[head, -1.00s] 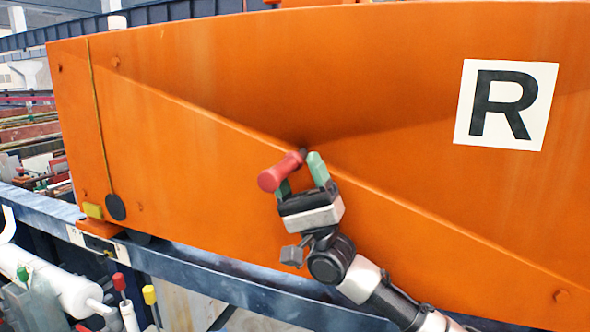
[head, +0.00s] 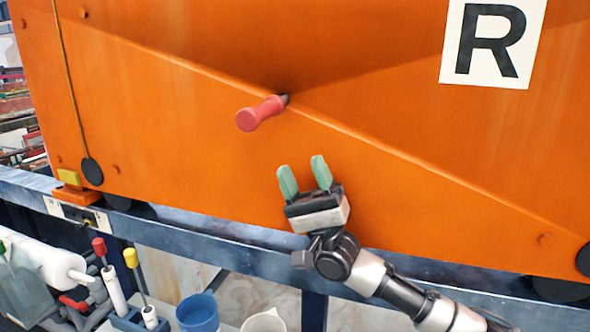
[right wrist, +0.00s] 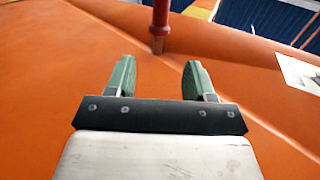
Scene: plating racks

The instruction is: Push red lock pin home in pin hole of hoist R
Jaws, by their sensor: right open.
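The red lock pin (head: 261,114) sticks out of the orange side of hoist R (head: 200,160), its dark shank end (head: 284,99) at the panel. A length of the pin stands out from the panel; the hole itself is hidden. The pin also shows at the top of the right wrist view (right wrist: 160,22), beyond the fingers. My right gripper (head: 304,176), with green fingers, is open and empty, below and to the right of the pin, apart from it. The fingers also show in the right wrist view (right wrist: 160,78). My left gripper is not in view.
A white R plate (head: 493,40) is on the panel at upper right. A blue-grey rail (head: 200,228) runs below the hoist. Under it stand a blue cup (head: 198,312), a white cup (head: 265,321) and red- and yellow-capped tools (head: 131,258). The panel around the pin is clear.

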